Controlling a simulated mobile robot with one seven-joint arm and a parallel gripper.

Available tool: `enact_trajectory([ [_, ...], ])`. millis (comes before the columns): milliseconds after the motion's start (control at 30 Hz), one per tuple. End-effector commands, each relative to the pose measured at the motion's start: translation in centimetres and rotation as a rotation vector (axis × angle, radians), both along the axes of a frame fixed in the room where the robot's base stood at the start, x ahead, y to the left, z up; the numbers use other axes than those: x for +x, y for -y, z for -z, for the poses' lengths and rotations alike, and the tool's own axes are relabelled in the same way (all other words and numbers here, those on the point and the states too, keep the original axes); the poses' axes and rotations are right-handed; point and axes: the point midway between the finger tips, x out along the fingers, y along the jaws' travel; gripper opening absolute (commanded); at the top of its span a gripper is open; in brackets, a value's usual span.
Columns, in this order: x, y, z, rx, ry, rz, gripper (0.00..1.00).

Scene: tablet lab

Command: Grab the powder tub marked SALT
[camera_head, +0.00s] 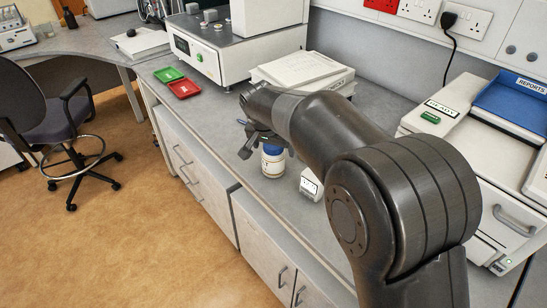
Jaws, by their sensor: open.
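A white tub with a blue lid (272,164) stands upright on the grey bench, near its front edge. It has a label, but the print is too small to read, so I cannot tell if it says SALT. My gripper (245,138) is open, just above and to the left of the tub's lid in the picture. My arm hides part of the tub's top, and I cannot tell whether the fingers touch it. A small white container with a dark-marked label (311,185) stands on the bench to the right of the tub.
A green tray (169,74) and a red tray (184,88) lie on the bench at the left. A white instrument (215,50) and a stack of white items (300,70) stand behind. A white machine with a blue REPORTS tray (512,98) stands at the right.

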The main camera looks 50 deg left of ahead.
Motion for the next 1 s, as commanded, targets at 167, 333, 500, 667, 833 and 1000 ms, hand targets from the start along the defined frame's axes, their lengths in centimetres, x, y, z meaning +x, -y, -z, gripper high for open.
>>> enact_trajectory([
  [167,0.1,-0.3,2.6,-0.004,-0.001,-0.002,0.88],
  [333,0.8,-0.8,4.5,-0.002,0.0,-0.001,0.88],
  [500,0.9,-0.8,4.5,-0.001,-0.001,-0.001,0.88],
  [667,0.8,-0.8,4.5,-0.002,0.0,-0.001,0.79],
  [833,0.8,-0.8,4.5,-0.002,0.0,-0.001,0.65],
  [1000,0.8,-0.8,4.5,-0.001,-0.001,-0.001,0.51],
])
